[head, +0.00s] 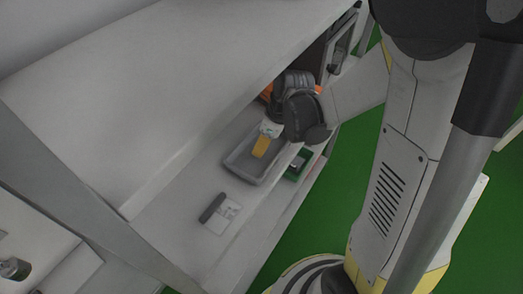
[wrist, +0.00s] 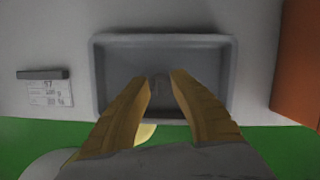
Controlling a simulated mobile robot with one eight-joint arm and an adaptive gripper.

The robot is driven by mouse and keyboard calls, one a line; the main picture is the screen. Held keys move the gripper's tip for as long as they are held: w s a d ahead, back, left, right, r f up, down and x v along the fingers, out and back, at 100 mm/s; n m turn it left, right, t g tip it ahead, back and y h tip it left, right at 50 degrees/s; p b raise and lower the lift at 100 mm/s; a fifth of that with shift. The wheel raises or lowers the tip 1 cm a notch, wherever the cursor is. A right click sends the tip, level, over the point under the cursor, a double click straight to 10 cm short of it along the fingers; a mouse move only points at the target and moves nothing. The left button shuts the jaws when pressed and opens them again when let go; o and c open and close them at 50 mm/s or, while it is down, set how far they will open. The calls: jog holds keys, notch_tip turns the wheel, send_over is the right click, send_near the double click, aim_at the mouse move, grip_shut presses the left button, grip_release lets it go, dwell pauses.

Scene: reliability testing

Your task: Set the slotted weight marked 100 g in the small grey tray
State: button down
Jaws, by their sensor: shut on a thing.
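The small grey tray (head: 236,170) lies on the pale shelf, and in the wrist view its rim (wrist: 97,75) frames my fingertips. My gripper (wrist: 160,79) has its two yellow fingers over the tray. It is shut on a small dark grey piece (wrist: 158,88), which I take to be the slotted weight; it blends with the tray floor and no 100 g marking can be read. Whether it touches the tray floor cannot be told. In the head view my gripper (head: 261,147) also shows over the tray, with the weight hidden.
A white printed card (head: 222,214) with a dark bar (head: 211,207) lies left of the tray in the wrist view. A green box (head: 298,165) stands beside the tray. An orange-brown block (wrist: 296,60) is at the wrist view's right. Green floor lies past the shelf edge.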

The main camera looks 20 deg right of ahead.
notch_tip(320, 180, down, 2)
jog(key=shift+f, duration=0.1)
jog(key=c, duration=1.2)
grip_release()
jog(key=shift+c, duration=0.2)
